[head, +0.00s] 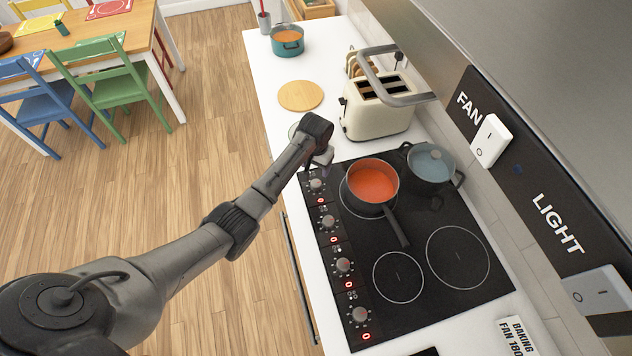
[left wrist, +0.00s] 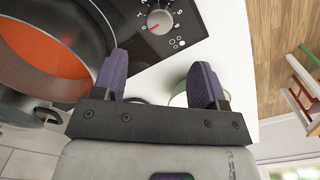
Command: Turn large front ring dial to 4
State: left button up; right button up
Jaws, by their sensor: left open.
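The black cooktop (head: 420,315) has a column of silver dials along its front edge: a far dial (head: 316,184), a second dial (head: 328,221), a third dial (head: 343,265) and a near dial (head: 359,314). Small red displays beside them appear to read 0. Which dial belongs to the large front ring is too small to tell. My left gripper (head: 323,158) is just beyond the far dial, apart from it. In the left wrist view its purple fingers (left wrist: 161,66) are open and empty. My right gripper is not in view.
A pan of orange soup (head: 372,182) stands close to the dials, its handle pointing to the near side. A toaster (head: 378,112), a round board (head: 300,96) and a teal pot (head: 287,40) stand farther along the counter.

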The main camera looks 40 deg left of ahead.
aim_at(316, 183)
pick_arm(q)
notch_tip(316, 183, down, 10)
jog(key=shift+r+b, duration=0.2)
jog(key=shift+b, duration=0.25)
jog(key=shift+c, duration=0.2)
jog(key=c, duration=0.9)
